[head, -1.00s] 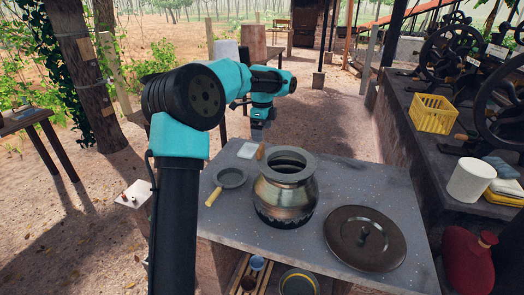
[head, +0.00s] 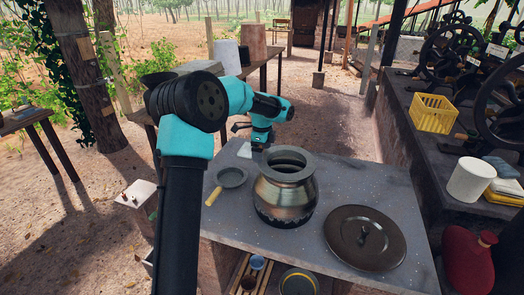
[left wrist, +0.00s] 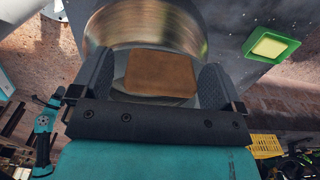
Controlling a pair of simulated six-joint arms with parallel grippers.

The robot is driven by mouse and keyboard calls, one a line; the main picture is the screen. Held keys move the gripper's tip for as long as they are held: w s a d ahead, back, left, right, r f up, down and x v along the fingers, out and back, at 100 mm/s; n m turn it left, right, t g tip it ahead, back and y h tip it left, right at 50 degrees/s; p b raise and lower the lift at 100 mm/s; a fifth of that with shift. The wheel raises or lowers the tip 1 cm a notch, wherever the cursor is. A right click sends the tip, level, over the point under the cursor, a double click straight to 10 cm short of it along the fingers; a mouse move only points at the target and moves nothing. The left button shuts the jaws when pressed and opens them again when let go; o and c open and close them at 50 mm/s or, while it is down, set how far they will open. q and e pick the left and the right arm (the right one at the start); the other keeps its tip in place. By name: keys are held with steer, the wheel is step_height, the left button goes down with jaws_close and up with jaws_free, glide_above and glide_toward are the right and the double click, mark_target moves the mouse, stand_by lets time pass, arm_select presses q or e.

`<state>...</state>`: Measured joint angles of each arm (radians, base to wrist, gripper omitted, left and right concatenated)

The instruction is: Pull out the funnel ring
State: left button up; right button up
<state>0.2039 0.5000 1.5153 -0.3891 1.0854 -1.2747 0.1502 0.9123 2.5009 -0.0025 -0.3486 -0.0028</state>
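I cannot pick out the funnel ring with certainty. A metal pot (head: 287,195) with a wide rim stands on the grey table; its curved side shows in the left wrist view (left wrist: 150,25). My left gripper (head: 258,147) is low over the table's far edge, behind the pot. In the left wrist view its fingers (left wrist: 158,82) are apart, with a brown block (left wrist: 160,74) between them. I cannot tell whether they touch it. In the head view the gripper hides the block. My right gripper is not in view.
On the grey table (head: 220,225) lie a small pan (head: 231,177) with a yellow handle and a round dark lid (head: 364,238). A yellow basket (head: 433,114) and white container (head: 470,179) stand on the right counter. The table is clear left of the lid, in front of the pot.

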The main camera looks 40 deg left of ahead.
arm_select(q)
steer(key=c, duration=1.1)
steer(key=shift+o, duration=0.2)
steer(key=shift+r, duration=0.1)
steer(key=shift+r, duration=0.75)
steer(key=shift+r, duration=2.3)
